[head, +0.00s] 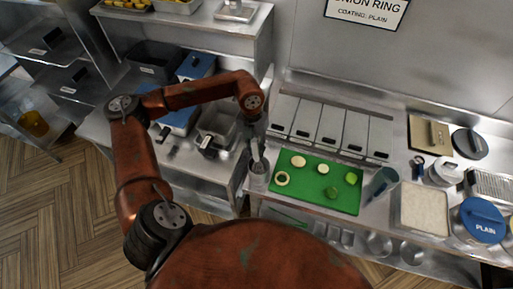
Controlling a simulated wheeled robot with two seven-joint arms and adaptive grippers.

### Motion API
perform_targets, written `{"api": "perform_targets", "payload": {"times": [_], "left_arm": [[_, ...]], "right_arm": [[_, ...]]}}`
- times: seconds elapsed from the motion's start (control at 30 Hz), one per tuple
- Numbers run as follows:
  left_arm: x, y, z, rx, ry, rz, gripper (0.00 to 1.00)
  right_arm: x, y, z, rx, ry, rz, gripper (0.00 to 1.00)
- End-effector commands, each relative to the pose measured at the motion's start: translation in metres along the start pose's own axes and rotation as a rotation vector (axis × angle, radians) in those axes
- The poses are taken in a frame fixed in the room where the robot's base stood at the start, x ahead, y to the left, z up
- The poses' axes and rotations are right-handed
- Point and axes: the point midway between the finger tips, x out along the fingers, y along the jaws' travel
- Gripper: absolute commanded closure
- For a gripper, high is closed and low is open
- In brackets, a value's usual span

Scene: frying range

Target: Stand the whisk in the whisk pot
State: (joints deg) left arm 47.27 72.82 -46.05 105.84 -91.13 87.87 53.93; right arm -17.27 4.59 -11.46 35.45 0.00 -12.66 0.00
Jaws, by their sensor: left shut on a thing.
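My left gripper (254,133) reaches down from the left over the counter's left end, just left of the green board. It is shut on a slim pale-grey thing, which appears to be the whisk (256,153), held roughly upright below the fingers. A small grey round container, apparently the whisk pot (258,180), stands directly beneath, by the board's left edge. The whisk's lower end overlaps the container's mouth in the picture; I cannot tell how deep inside it is or whether it touches. My right gripper is not in view.
The green board (310,202) holds onion and lime-like pieces. Behind it is a row of grey lidded bins (330,125). To the right are a dark tilted cup (382,183), a crumb tray (424,209) and a blue PLAIN lid (482,220). A steel basin (217,122) lies left.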

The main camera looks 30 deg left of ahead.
Motion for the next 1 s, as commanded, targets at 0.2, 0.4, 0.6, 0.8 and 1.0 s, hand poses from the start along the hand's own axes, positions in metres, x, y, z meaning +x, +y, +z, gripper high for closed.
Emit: {"api": "perform_targets", "payload": {"times": [0.2, 0.4, 0.6, 0.8, 1.0], "left_arm": [[0.0029, 0.0002, 0.0002, 0.0, 0.0, 0.0, 1.0], [0.0026, 0.0001, 0.0002, 0.0, 0.0, 0.0, 0.76], [0.0027, 0.0001, 0.0002, 0.0, 0.0, 0.0, 0.63], [0.0028, 0.0001, 0.0002, 0.0, 0.0, 0.0, 0.61], [-0.0039, 0.0, 0.0007, 0.0, -0.001, -0.001, 0.61]], "right_arm": [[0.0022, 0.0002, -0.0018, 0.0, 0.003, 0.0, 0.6], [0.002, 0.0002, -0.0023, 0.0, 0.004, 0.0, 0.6], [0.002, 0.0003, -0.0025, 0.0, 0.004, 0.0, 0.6], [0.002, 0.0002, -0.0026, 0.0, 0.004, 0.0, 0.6], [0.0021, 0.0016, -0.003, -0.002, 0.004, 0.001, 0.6]]}}
